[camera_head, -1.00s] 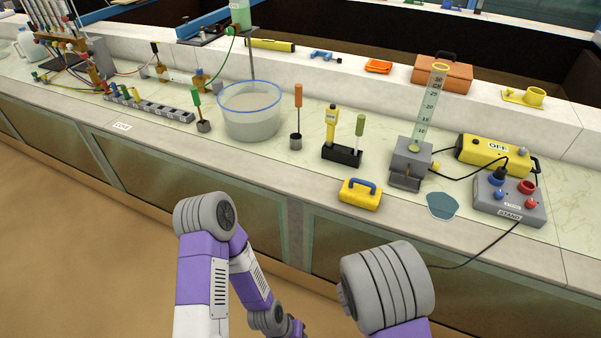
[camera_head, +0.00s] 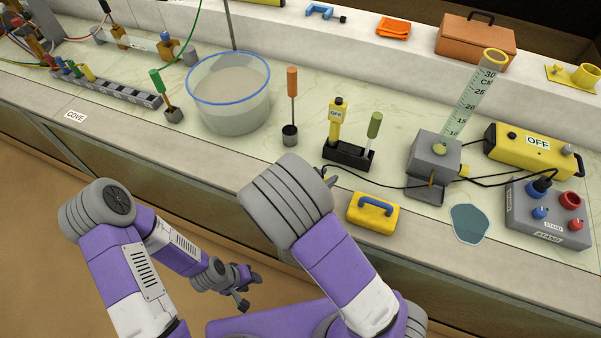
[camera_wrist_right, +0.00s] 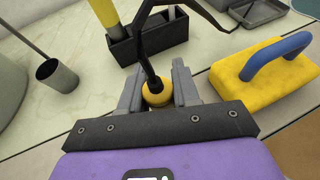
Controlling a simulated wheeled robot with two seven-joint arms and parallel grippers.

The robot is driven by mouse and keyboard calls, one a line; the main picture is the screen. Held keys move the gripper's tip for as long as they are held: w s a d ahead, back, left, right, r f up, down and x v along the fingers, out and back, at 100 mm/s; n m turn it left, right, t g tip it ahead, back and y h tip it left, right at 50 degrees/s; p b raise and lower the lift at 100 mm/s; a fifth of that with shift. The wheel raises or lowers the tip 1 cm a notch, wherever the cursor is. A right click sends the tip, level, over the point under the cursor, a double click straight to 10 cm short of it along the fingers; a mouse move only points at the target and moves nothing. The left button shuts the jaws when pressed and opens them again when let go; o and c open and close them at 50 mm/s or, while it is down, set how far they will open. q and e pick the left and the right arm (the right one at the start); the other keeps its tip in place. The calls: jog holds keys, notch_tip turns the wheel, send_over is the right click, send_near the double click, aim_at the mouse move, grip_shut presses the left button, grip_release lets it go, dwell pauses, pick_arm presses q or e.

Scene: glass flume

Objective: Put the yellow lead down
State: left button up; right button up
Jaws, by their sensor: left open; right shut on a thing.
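My right gripper (camera_wrist_right: 157,84) is shut on the yellow plug end of the yellow lead (camera_wrist_right: 155,95), from which a black cable rises and loops away. The plug appears over the pale counter, just in front of the black holder (camera_wrist_right: 150,38); I cannot tell whether it touches the counter. In the head view my right arm mostly hides this gripper, and the lead's black cable (camera_head: 385,185) runs right towards the grey block (camera_head: 432,160). My left gripper (camera_head: 249,291) is open and empty, low in front of the counter.
A yellow block with a blue handle (camera_head: 372,214) sits at the counter's front edge, right of my right gripper. A metal cup (camera_head: 290,136) and a large tub (camera_head: 232,108) stand to the left. The grey socket box (camera_head: 548,222) is at the far right.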

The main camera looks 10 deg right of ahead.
jog(key=w+a+r+b, duration=0.2)
jog(key=w+a+r, duration=0.1)
jog(key=f+b, duration=0.2)
jog(key=f, duration=0.2)
jog(key=f+b, duration=0.2)
jog(key=f, duration=0.3)
jog(key=shift+w+d+f, duration=0.15)
jog(key=shift+w, duration=0.05)
jog(key=shift+f, duration=0.1)
jog(key=o, duration=1)
jog(key=shift+o, duration=0.2)
